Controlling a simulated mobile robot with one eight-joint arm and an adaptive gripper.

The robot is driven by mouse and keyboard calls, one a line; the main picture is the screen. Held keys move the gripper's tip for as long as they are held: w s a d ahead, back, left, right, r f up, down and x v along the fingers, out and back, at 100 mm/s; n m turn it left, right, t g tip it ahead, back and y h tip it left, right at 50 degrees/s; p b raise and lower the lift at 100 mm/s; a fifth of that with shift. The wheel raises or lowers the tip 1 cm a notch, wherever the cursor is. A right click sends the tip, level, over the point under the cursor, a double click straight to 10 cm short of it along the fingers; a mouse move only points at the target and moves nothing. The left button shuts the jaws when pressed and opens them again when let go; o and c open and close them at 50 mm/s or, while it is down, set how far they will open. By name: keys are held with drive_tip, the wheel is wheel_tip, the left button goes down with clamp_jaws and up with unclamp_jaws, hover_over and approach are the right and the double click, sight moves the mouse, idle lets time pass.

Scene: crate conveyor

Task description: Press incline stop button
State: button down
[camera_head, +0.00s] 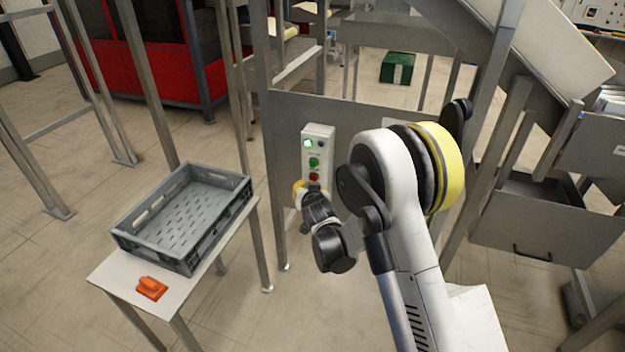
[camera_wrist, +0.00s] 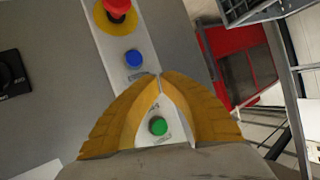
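A light grey control box (camera_head: 318,150) is on a metal panel in the head view, with a lit green light, a green button (camera_head: 314,162) and a red button (camera_head: 314,177). Their labels are too small to read. My gripper (camera_head: 299,188) is at the box's lower left edge; contact cannot be told. In the wrist view my yellow fingers (camera_wrist: 160,76) meet at their tips, with nothing held. A green button (camera_wrist: 158,126) shows through the gap between them. Beyond the tips are a blue button (camera_wrist: 133,58) and a red mushroom button (camera_wrist: 118,8) on a yellow disc.
A grey crate (camera_head: 185,220) stands on a small white table (camera_head: 215,245), beside an orange object (camera_head: 151,288). Metal posts stand close around the panel. A drawer unit (camera_head: 545,230) and an inclined chute (camera_head: 560,45) are at right. A green box (camera_head: 397,68) lies behind.

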drive_tip(key=shift+w, duration=0.1)
drive_tip(key=shift+w+d, duration=0.15)
drive_tip(key=shift+w, duration=0.15)
drive_tip(key=shift+w+d, duration=0.15)
drive_tip(key=shift+w, duration=0.25)
idle(0.6)
drive_tip(key=shift+s, duration=0.15)
drive_tip(key=shift+s+a, duration=0.3)
drive_tip(key=shift+s, duration=0.35)
drive_tip(key=shift+s+a, duration=0.3)
drive_tip(key=shift+s, duration=0.5)
drive_tip(key=shift+s+a, duration=0.25)
drive_tip(key=shift+s, duration=0.5)
drive_tip(key=shift+s+a, duration=0.3)
drive_tip(key=shift+s, duration=0.5)
